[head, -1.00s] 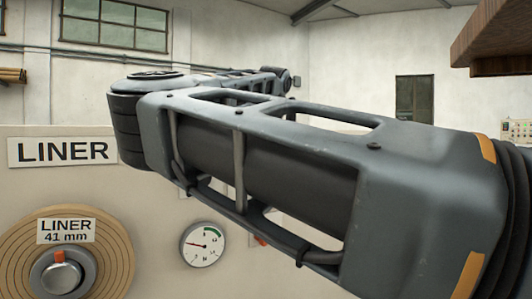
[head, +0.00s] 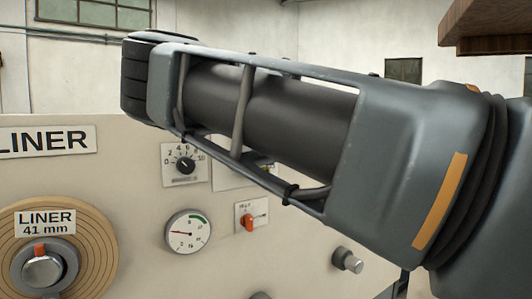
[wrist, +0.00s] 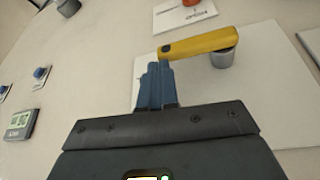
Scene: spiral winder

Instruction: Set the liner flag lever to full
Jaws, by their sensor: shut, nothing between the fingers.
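A yellow lever (wrist: 200,44) on a grey round hub (wrist: 224,58) shows in the wrist view, on a white plate (wrist: 262,75). It points left from its hub, tilted slightly down at the free end. My gripper (wrist: 160,68) has blue fingers, shut with nothing between them. The fingertips are right at the lever's free left end, just below it in the picture; I cannot tell whether they touch. The plate shows no readable marks in this view. In the head view neither the lever nor my gripper shows; my arm covers much of the panel.
The head view shows a LINER roll (head: 98,250), a gauge (head: 188,231), a numbered knob (head: 185,166), a small red switch (head: 248,221) and a protruding grey knob (head: 347,260). Blue buttons (wrist: 40,73) and a green display (wrist: 20,123) are left in the wrist view.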

